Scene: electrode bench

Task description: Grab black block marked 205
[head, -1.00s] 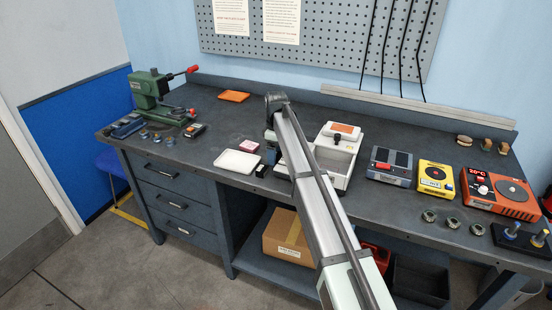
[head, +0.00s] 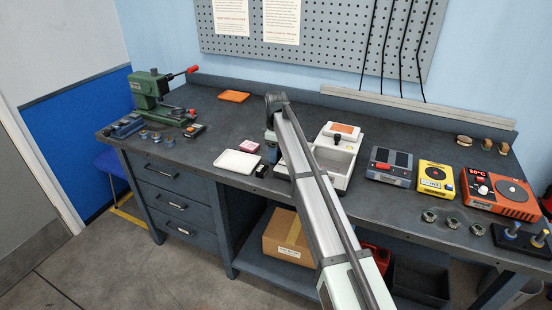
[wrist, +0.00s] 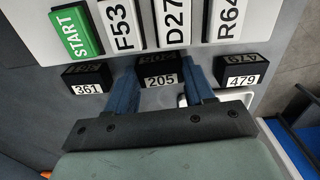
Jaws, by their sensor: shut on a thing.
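The black block marked 205 (wrist: 160,77) sits between the two blue fingers of my gripper (wrist: 172,82) in the wrist view. The gripper is shut on it, with a finger at each side. The block's white label faces the wrist camera. A black block marked 361 (wrist: 88,78) is to its left and a black block marked 479 (wrist: 240,73) is to its right, both apart from the fingers. In the head view my arm hides most of the gripper and the 205 block.
A white board with a green START tile (wrist: 76,33) and several marked tiles lies just beyond the blocks.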

